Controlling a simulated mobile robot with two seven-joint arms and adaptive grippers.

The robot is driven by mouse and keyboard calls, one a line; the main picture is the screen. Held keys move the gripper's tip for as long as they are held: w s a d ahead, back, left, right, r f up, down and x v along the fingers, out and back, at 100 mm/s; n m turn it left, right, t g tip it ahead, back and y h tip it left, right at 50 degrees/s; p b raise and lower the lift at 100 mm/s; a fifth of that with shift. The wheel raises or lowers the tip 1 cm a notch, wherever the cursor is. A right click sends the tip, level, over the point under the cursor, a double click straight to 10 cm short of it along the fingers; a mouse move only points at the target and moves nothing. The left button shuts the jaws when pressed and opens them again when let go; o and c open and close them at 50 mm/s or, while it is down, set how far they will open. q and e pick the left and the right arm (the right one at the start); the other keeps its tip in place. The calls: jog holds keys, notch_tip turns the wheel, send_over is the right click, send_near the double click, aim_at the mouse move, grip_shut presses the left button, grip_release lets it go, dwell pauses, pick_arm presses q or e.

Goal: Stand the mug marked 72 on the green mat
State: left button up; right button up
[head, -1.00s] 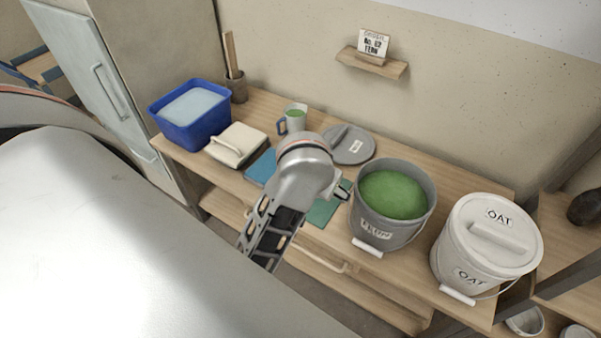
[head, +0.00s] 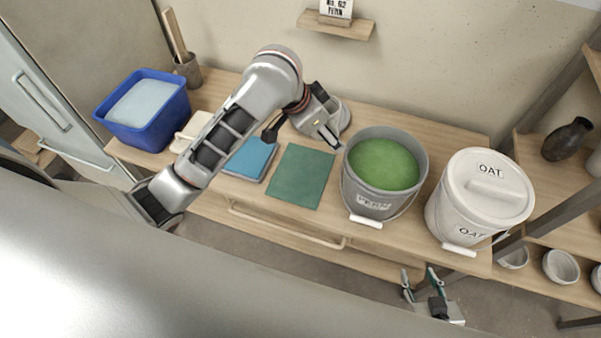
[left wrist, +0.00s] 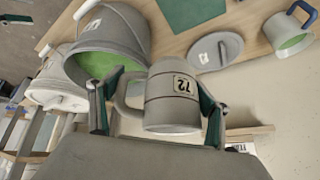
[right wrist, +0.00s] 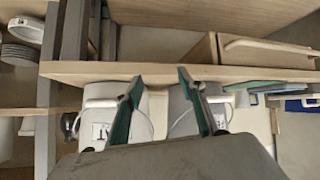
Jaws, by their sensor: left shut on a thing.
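The mug marked 72 (left wrist: 172,100) is grey, with its label and a side handle showing in the left wrist view. My left gripper (left wrist: 160,112) is shut on it, one finger on each side. In the head view my left gripper (head: 312,118) is over the back of the bench, behind the green mat and left of the glaze bucket; the mug is hard to make out there. The green mat (head: 301,176) lies flat and bare on the bench. My right gripper (head: 425,288) is open and empty below the bench front; its fingers also show in the right wrist view (right wrist: 160,78).
A grey bucket of green glaze (head: 372,200) stands right of the mat, then a lidded OAT bucket (head: 470,212). A blue mat (head: 250,158) and a blue tub (head: 140,130) are left. A grey lid (left wrist: 217,52) and a blue-handled mug (left wrist: 288,35) show in the left wrist view.

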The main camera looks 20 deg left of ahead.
pick_arm(q)
jog(key=f+m, duration=0.1)
jog(key=a+f+m, duration=0.1)
jog(key=w+m+g+h, duration=0.1)
jog(key=shift+a+f, duration=0.3)
jog(key=shift+f, duration=0.1)
send_over(308, 176)
jog(key=s+a, duration=0.1)
jog(key=a, duration=0.1)
jog(key=f, duration=0.1)
jog(key=shift+h, duration=0.4)
notch_tip(308, 176, down, 16)
jog(key=shift+s+d+r+b, duration=0.1)
jog(key=shift+d+r+b, duration=0.1)
jog(key=shift+b, duration=1)
notch_tip(308, 176, down, 4)
jog(key=shift+r+b, duration=0.2)
jog(key=shift+b, duration=0.15)
jog(key=shift+f, duration=0.4)
pick_arm(e)
jog(key=shift+w+a+f+y, duration=0.2)
jog(key=shift+w+a, duration=0.05)
jog(key=shift+a, duration=0.25)
jog(key=shift+w+a+f+y, duration=0.2)
jog(key=shift+w+a, duration=0.05)
jog(key=shift+a, duration=0.2)
